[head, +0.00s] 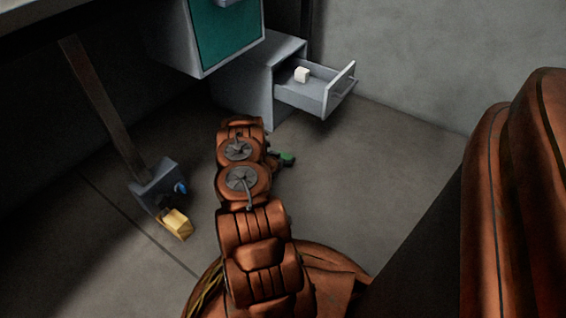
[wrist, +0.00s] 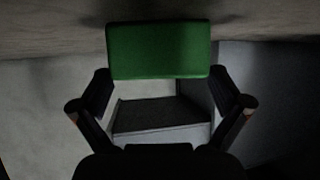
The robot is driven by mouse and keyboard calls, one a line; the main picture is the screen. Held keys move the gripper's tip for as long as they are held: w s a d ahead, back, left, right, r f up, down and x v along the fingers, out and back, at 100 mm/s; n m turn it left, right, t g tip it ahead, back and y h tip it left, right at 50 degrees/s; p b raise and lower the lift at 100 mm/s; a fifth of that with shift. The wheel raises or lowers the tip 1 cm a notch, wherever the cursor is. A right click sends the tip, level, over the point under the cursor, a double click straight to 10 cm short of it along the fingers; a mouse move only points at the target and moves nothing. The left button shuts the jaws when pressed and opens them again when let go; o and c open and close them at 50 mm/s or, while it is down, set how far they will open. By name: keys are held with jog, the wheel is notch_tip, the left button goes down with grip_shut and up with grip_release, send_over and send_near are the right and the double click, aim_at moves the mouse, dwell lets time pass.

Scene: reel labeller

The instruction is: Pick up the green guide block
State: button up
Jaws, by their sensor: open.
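The green guide block (wrist: 158,50) fills the upper middle of the wrist view, its near face squarely towards the camera. My gripper (wrist: 160,88) is open, with one dark finger on each side. The fingertips lie near the block's lower corners in that view; I cannot tell whether they touch it. My gripper (head: 273,160) is mostly hidden behind my arm there, beside the block.
An open grey drawer (head: 318,92) holding a white cube (head: 302,75) is beyond the block. A teal-fronted cabinet (head: 226,32) is above left. A yellow block (head: 176,224) and a blue piece (head: 180,188) are by a post foot (head: 152,186). Floor right of the block is clear.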

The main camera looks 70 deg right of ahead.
jog(key=shift+c, duration=0.4)
jog(key=c, duration=0.8)
